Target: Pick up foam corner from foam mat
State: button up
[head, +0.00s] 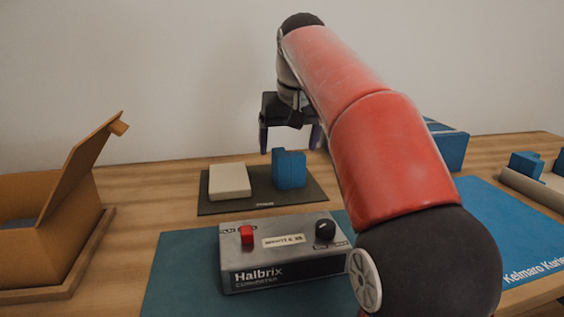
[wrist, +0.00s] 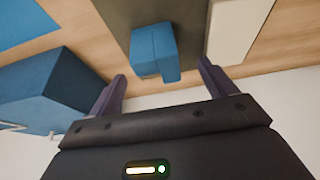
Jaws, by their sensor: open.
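The blue foam corner (head: 289,169) stands on the dark foam mat (head: 222,206), at the mat's right part, in the head view. My gripper (head: 290,145) is open and hangs above and near the foam corner, with nothing between its fingers. In the wrist view the foam corner (wrist: 153,52) lies ahead of the gap between my fingertips (wrist: 162,74), apart from both. The mat (wrist: 118,12) shows around it. A pale flat block (head: 229,181) also sits on the mat, left of the foam corner; it shows at the upper right of the wrist view (wrist: 238,30).
A grey Halbrix box (head: 283,270) with a red button and black knob stands on a teal mat (head: 180,270) in front. An open cardboard box (head: 48,225) is at the left. A blue box (head: 448,148) stands behind my arm, and a beige tray (head: 540,187) is at far right.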

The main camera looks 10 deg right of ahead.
aim_at(288, 166)
jog(key=shift+w+f, duration=0.35)
jog(key=shift+f, duration=0.15)
jog(key=x, duration=0.2)
jog(key=b+x, duration=0.1)
jog(key=x, duration=0.1)
jog(key=b+x, duration=0.1)
jog(key=x, duration=0.1)
jog(key=shift+w+d+f, duration=0.15)
jog(key=shift+d+f, duration=0.1)
jog(key=shift+f, duration=0.05)
jog(key=c, duration=1)
